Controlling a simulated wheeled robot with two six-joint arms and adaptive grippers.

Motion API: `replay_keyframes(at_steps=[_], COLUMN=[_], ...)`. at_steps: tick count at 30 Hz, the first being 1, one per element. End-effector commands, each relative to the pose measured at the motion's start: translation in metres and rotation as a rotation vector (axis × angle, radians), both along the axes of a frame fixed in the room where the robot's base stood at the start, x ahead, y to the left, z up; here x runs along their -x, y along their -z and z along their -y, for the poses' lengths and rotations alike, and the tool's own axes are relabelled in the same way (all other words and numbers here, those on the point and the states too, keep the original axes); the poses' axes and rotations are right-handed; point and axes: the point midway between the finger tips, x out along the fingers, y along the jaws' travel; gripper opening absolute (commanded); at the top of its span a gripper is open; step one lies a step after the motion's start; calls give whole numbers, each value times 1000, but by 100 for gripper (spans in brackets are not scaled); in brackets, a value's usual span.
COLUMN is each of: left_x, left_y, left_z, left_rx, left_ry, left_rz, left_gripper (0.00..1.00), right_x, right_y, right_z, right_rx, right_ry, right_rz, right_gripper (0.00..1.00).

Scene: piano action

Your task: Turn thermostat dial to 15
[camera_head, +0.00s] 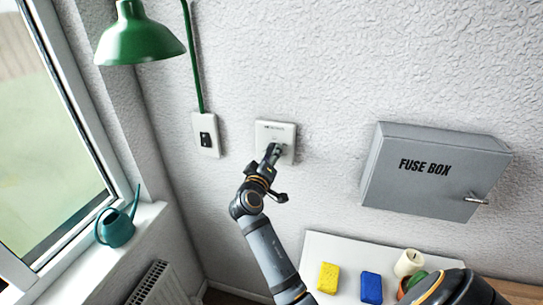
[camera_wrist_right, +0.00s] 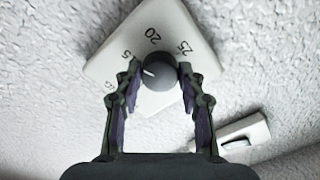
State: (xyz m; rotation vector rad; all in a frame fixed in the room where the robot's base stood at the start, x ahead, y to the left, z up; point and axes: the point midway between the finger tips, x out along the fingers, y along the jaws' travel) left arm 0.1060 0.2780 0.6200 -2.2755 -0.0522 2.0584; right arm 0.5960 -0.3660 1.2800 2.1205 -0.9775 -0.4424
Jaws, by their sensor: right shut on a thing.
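The thermostat (camera_head: 288,131) is a white square plate on the textured wall. In the right wrist view, its plate (camera_wrist_right: 172,20) looks rotated, with numbers including 20 and 25 around a round grey dial (camera_wrist_right: 160,76). A short white mark on the dial points left, toward the lower numbers; the exact reading is unclear. My right gripper (camera_head: 272,152) is at the thermostat and hides the dial in the head view. In the right wrist view, its fingers (camera_wrist_right: 158,80) are shut on the dial, one on each side. My left gripper is not in view.
A white switch plate (camera_head: 205,143) is left of the thermostat, below a green lamp (camera_head: 140,42). A grey fuse box (camera_head: 420,190) is to the right. A yellow sponge (camera_head: 328,278) and a blue sponge (camera_head: 371,287) lie below. A teal watering can (camera_head: 117,230) stands on the sill.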

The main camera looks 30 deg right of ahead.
Motion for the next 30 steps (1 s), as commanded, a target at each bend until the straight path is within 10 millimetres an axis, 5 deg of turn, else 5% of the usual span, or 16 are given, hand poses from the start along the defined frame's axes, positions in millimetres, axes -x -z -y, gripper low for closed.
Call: replay_keyframes(at_steps=[29, 30], left_x=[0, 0], left_y=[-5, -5], left_z=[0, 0], left_rx=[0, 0], left_ry=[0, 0], left_rz=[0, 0], left_gripper=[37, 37], right_x=[0, 0], right_y=[-1, -1], right_z=[0, 0], right_rx=[131, 131], right_ry=[-2, -2], right_rz=[-150, -150], right_gripper=[8, 45])
